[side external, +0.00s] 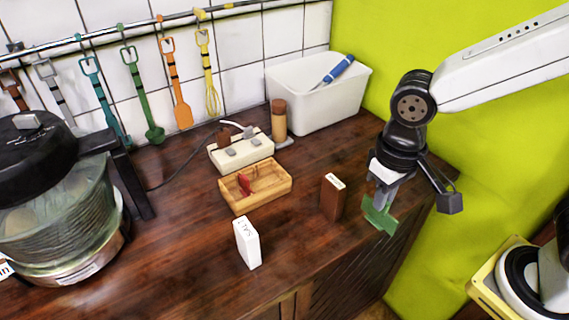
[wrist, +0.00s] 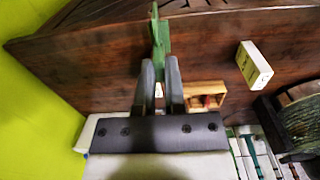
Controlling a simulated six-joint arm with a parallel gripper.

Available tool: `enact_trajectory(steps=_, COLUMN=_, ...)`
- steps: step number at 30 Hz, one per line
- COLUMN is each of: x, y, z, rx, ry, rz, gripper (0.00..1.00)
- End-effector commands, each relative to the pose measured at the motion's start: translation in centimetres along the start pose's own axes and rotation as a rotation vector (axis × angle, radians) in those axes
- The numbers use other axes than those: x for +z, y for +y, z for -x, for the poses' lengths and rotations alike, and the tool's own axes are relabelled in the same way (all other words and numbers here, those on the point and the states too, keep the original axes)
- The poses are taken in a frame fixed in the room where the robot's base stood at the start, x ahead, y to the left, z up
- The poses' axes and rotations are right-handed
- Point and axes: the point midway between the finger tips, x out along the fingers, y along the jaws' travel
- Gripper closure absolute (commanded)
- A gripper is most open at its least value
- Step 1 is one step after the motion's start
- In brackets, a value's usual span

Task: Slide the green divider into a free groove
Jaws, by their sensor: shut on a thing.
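The green divider (side external: 379,215) is held in my gripper (side external: 382,194), near the counter's right front edge. It is tilted in the side view. In the wrist view the divider (wrist: 159,40) stands between the two fingertips of my gripper (wrist: 160,68). The wooden box with grooves (side external: 255,187) sits on the counter to the left of my gripper, with a red divider (side external: 244,184) inside it. The box also shows in the wrist view (wrist: 207,87), partly behind a finger. Its separate grooves are too small to make out.
A brown box (side external: 333,197) stands between my gripper and the wooden box. A white box (side external: 246,243) stands in front of the wooden box. A power strip (side external: 240,151), a jar (side external: 279,120) and a white bin (side external: 318,96) are behind. A large pot (side external: 62,210) stands left.

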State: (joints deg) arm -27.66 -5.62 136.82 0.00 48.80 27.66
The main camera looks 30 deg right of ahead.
Motion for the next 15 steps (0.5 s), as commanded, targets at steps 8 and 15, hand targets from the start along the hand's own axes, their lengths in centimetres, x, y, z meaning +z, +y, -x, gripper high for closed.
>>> enact_trajectory(steps=8, x=0.0, y=0.0, z=0.0, rx=0.000, ry=0.000, rz=0.000, gripper=1.00)
enact_trajectory(steps=15, x=-1.1, y=-0.4, z=0.2, rx=0.000, ry=0.000, rz=-0.001, gripper=1.00)
